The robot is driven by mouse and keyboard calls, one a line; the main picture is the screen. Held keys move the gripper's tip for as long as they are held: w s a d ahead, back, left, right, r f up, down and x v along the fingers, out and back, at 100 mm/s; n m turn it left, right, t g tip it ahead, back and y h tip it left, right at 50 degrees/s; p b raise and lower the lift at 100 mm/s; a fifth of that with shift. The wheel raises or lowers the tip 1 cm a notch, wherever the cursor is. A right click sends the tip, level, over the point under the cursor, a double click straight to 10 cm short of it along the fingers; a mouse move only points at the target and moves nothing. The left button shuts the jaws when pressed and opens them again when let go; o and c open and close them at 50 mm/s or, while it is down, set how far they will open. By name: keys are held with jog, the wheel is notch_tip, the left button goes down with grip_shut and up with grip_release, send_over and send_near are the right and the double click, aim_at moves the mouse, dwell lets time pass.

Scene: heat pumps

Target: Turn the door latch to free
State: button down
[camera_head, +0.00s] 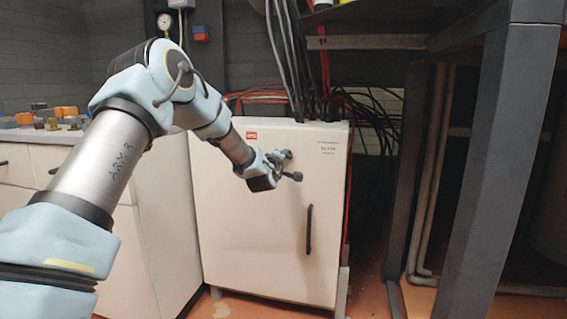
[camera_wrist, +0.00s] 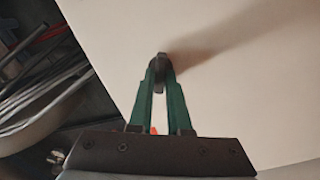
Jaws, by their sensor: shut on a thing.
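A white cabinet door (camera_head: 258,225) faces me in the head view and fills much of the wrist view. In the wrist view, a small dark latch (camera_wrist: 160,64) stands out from the pale door between the tips of my gripper (camera_wrist: 160,72). The two green fingers are shut on it, with a gap between them further back. The head view shows my gripper (camera_head: 284,167) at the upper right part of the door, above the handle. The latch's exact turn is hard to tell because the fingers cover much of it.
A long black vertical handle (camera_head: 309,230) is on the door below my gripper. Cables (camera_head: 290,60) run above and behind the cabinet. A dark metal frame (camera_head: 490,160) stands at right. A pale counter (camera_head: 50,160) with small items is at left.

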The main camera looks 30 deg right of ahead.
jog(key=shift+f+n+b, duration=0.15)
jog(key=shift+n+b, duration=0.85)
jog(key=shift+n, duration=1.2)
jog(key=c, duration=0.9)
grip_release()
jog(key=shift+o, duration=0.2)
jog(key=v, duration=1)
jog(key=shift+s+a+p, duration=0.3)
jog(key=shift+p, duration=0.05)
